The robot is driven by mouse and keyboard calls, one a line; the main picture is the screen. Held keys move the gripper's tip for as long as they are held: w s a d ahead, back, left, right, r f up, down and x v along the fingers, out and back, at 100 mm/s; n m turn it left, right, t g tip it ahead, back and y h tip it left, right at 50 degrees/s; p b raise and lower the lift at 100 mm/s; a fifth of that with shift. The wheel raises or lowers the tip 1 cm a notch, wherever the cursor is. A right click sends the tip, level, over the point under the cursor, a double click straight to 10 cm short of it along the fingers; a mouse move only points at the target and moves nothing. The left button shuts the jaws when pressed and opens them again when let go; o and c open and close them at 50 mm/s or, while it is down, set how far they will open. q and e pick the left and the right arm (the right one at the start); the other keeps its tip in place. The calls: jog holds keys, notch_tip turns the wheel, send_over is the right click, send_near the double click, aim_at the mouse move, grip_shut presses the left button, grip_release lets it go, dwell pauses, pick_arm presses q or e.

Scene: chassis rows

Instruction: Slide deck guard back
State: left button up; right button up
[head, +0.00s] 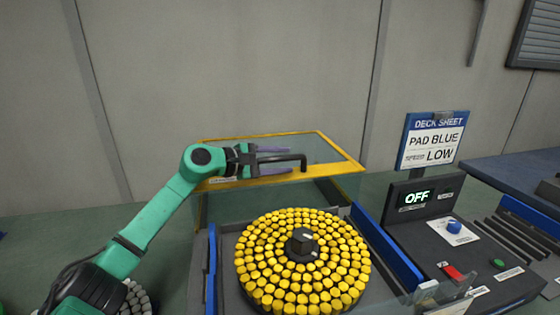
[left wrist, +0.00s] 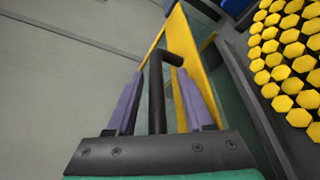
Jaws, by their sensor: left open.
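The deck guard (head: 344,170) is a clear panel with a yellow frame, at the back of the deck behind the round pad of yellow studs (head: 262,262). Its black bar handle (head: 303,157) runs along the near yellow edge. My left gripper (head: 289,160) is open, with its two purple fingers on either side of the handle. In the left wrist view the handle (left wrist: 157,95) lies between the open fingers, and the guard's yellow frame (left wrist: 184,42) is just behind. I cannot tell whether a finger touches the handle. My right gripper is not in view.
Blue rails (head: 376,240) flank the pad, which has a dark central knob (head: 302,243). At right, a console shows OFF (head: 417,197), with a blue knob (head: 454,227) and a red switch (head: 453,272). A plain wall stands behind.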

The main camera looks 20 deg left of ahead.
pick_arm(q)
jog(key=shift+s+a+b, duration=0.3)
jog(key=shift+s+a, duration=0.05)
jog(key=shift+a, duration=0.05)
jog(key=b+v, duration=0.5)
jog(key=v, duration=0.8)
jog(key=shift+s+r+b, duration=0.25)
jog(key=shift+b, duration=0.15)
jog(key=shift+f, duration=0.15)
